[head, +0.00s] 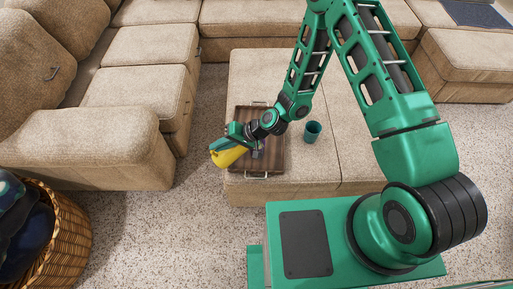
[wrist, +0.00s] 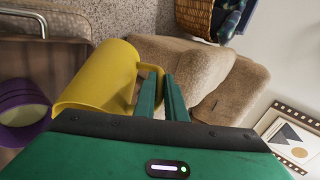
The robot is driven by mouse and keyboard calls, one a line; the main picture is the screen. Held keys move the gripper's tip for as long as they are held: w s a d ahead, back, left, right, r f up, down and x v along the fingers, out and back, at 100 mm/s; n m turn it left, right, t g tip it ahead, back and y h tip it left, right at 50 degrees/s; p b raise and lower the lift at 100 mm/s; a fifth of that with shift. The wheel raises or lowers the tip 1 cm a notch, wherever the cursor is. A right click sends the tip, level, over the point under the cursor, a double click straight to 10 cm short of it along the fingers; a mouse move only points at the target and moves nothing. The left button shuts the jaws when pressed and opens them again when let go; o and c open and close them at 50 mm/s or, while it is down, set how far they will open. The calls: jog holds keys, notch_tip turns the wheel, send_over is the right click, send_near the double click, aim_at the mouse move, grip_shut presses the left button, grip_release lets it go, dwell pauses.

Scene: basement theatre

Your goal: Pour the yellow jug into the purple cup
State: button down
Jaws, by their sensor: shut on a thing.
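The yellow jug (head: 228,157) is in my gripper at the tray's left edge, in the head view. It appears tilted. In the wrist view the jug (wrist: 92,80) lies left of the fingers, and my gripper (wrist: 162,82) is shut on its handle. I cannot make out the jug's contents.
A brown wooden tray (head: 246,113) with metal handles rests on the beige ottoman (head: 308,178). A teal cup (head: 312,131) stands right of the tray. A beige sofa (head: 85,140) is at left, and a wicker basket (head: 66,240) stands at lower left.

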jog(key=shift+s+a+f+n+t+h+b, duration=0.2)
jog(key=shift+a+h, duration=0.25)
jog(key=shift+h, duration=0.2)
jog(key=shift+s+a+f+n+t+h+b, duration=0.1)
jog(key=shift+a+t+h, duration=0.1)
jog(key=shift+a+h, duration=0.35)
